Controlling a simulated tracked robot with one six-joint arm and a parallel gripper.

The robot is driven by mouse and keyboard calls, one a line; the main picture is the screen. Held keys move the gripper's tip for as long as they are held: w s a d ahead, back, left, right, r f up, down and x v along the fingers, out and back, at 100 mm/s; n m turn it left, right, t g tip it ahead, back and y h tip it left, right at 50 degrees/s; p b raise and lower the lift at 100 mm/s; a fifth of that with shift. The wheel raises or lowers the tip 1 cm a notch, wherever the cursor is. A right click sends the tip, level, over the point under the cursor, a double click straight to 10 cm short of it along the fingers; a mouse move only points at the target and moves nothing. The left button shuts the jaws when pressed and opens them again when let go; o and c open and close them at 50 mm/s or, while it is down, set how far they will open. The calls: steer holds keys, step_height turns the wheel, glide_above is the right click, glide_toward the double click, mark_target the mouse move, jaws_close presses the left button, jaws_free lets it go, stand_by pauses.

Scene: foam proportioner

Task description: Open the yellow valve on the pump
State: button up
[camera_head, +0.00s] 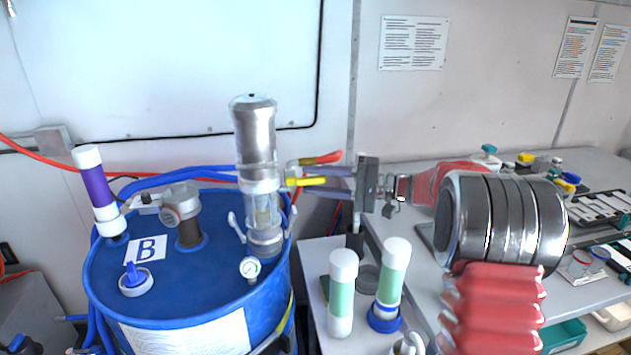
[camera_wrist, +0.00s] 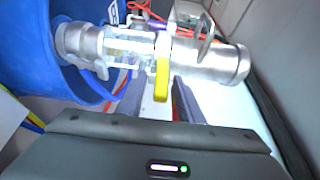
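The pump (camera_head: 255,140) is a metal and clear cylinder standing upright on the blue drum marked B. My gripper (camera_head: 298,180) reaches in from the right, level with the yellow handle. In the wrist view the pump (camera_wrist: 215,60) lies across the top, and the yellow handle (camera_wrist: 162,80) points down between the two fingers of my gripper (camera_wrist: 164,95). The fingers are apart, with gaps beside the handle. I cannot tell whether either finger touches it.
The blue drum (camera_head: 180,275) carries a gauge (camera_head: 250,268), a metal fitting (camera_head: 182,205) and a purple-white tube (camera_head: 97,190). Two green-white bottles (camera_head: 342,295) stand on a small table right of the drum. A bench (camera_head: 590,220) with tools lies at the right. A wall stands close behind.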

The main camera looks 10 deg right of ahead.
steer(key=shift+c, duration=0.4)
jaws_close()
